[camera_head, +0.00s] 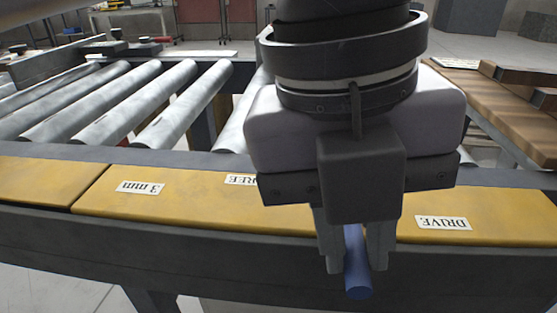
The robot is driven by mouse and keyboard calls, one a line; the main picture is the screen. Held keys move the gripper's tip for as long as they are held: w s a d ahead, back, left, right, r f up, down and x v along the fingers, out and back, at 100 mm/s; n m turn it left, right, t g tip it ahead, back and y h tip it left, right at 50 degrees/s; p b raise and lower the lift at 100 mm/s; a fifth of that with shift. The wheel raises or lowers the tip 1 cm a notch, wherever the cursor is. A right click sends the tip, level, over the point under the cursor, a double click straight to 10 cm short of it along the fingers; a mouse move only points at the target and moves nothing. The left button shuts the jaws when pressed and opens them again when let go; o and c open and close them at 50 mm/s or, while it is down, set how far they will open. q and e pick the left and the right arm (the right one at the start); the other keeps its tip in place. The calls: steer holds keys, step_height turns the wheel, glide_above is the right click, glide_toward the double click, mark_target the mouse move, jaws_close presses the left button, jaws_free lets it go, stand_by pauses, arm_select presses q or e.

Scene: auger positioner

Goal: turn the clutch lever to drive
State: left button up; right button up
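The clutch lever (357,272) is a blue rod whose rounded end points towards me at the front edge of the yellow panel. My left gripper (356,258) comes down from the top and has one finger on each side of the lever, with hardly any gap; it looks shut on it. The gripper's body hides the lever's base. The DRIVE label (443,223) is to the right of the lever and reads upside down. The FREE label (240,180) is to the left, partly hidden by the gripper. The lever stands between the two labels. My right gripper is not in view.
A 3 mm label (140,187) is further left on the yellow panel (200,207). Metal rollers (185,105) lie behind it. A wooden surface (510,110) is at the right. The panel between the lever and DRIVE label looks clear.

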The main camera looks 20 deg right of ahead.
arm_select(q)
steer(key=shift+o, duration=0.3)
steer(key=shift+d, duration=0.1)
steer(key=shift+r, duration=0.15)
step_height(320, 180, up, 7)
steer(key=a+p, duration=0.1)
steer(key=shift+w+a, duration=0.2)
steer(key=shift+w, duration=0.05)
steer(key=shift+s, duration=0.1)
